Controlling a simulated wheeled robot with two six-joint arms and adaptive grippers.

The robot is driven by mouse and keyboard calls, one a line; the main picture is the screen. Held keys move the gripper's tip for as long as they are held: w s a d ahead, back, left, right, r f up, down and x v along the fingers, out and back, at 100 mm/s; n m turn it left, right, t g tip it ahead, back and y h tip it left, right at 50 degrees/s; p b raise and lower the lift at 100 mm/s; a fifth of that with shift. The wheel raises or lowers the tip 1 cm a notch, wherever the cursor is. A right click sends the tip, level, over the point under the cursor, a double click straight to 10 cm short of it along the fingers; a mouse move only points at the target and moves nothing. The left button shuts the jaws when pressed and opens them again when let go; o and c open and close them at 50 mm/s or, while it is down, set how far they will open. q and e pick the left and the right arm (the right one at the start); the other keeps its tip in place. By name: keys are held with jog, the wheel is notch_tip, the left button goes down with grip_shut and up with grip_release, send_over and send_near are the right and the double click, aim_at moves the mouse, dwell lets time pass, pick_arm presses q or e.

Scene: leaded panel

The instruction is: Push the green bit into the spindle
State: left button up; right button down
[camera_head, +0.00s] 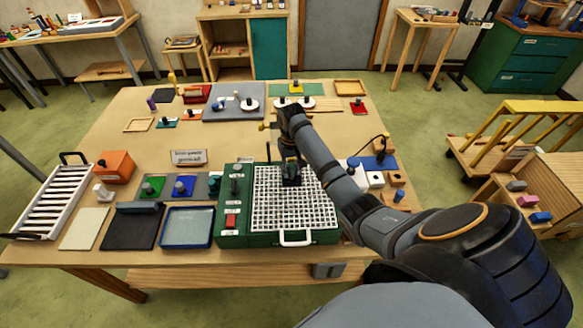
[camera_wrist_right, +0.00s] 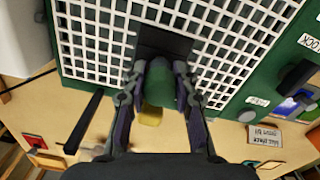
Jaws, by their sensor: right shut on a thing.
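My right gripper (camera_head: 290,178) points down over the white grid (camera_head: 311,207) of a green machine (camera_head: 262,239). In the right wrist view, its two fingers (camera_wrist_right: 160,95) are shut on a dark green cylinder (camera_wrist_right: 160,88), which looks like the green bit. The bit's far end lies over a dark square area (camera_wrist_right: 164,44) in the grid. The spindle cannot be made out clearly there, and I cannot tell whether the bit touches it. My left gripper is not in view.
A red switch (camera_head: 231,220) sits on the machine's left panel. A green pad (camera_head: 147,191) and a blue pad (camera_head: 178,192) lie to its left. A blue tray (camera_head: 187,239) and a white rack (camera_head: 52,207) stand further left.

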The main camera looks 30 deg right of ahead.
aim_at(291, 165)
jog(key=shift+f, duration=0.65)
jog(key=c, duration=1)
grip_release()
notch_tip(291, 165, up, 8)
jog(key=shift+f, duration=0.2)
jog(key=shift+f, duration=0.1)
